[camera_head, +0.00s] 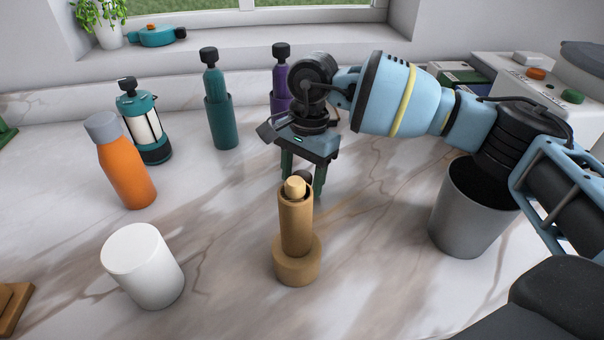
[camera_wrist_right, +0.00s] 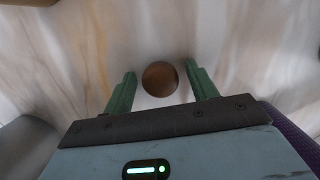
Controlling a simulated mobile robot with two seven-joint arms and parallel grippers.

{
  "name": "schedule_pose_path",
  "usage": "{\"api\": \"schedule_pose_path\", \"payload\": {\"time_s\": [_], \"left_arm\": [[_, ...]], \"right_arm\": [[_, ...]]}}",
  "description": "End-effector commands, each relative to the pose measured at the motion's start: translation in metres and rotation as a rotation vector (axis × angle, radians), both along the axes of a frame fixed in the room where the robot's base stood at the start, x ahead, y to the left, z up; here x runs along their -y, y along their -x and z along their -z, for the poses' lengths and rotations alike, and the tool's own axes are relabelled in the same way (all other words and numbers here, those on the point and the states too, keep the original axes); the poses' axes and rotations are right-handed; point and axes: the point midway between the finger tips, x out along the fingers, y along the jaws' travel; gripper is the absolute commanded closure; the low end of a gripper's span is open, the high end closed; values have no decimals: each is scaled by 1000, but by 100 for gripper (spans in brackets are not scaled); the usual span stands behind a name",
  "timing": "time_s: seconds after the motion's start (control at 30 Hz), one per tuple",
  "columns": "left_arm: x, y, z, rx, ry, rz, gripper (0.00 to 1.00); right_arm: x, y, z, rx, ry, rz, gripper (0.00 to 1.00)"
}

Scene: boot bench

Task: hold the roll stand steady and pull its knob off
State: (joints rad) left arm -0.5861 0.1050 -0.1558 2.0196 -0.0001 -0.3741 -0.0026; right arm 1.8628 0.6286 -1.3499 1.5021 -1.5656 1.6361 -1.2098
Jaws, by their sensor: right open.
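The tan roll stand (camera_head: 296,228) stands upright on the counter at the centre of the head view, on a wide round base. A pale peg end (camera_head: 295,187) shows at its top. A dark round brown knob (camera_head: 302,176) shows just behind that top, partly hidden. My right gripper (camera_head: 302,184) points down behind the stand with its fingers apart. In the right wrist view the knob (camera_wrist_right: 160,78) is between the open fingers, with a gap on each side. I cannot tell whether it rests on the counter. My left gripper is not in view.
An orange bottle (camera_head: 127,174), a lantern (camera_head: 146,124) and a white cup (camera_head: 143,266) stand left. Green (camera_head: 221,112) and purple (camera_head: 281,88) bottles stand behind. A grey bin (camera_head: 468,215) is right, under my right arm. Counter around the stand's base is clear.

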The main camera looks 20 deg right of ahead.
Motion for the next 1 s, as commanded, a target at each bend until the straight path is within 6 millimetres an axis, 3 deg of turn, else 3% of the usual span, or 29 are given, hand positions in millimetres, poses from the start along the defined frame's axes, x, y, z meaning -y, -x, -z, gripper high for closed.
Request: {"api": "schedule_pose_path", "payload": {"time_s": [0.27, 0.7, 1.0], "left_arm": [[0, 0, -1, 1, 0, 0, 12], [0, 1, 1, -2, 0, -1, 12], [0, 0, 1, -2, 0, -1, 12]], "right_arm": [[2, -2, -19, 3, -1, 0, 42], [12, -8, -100, 2, -1, -1, 42], [16, -9, -122, 0, 0, -1, 42]]}}
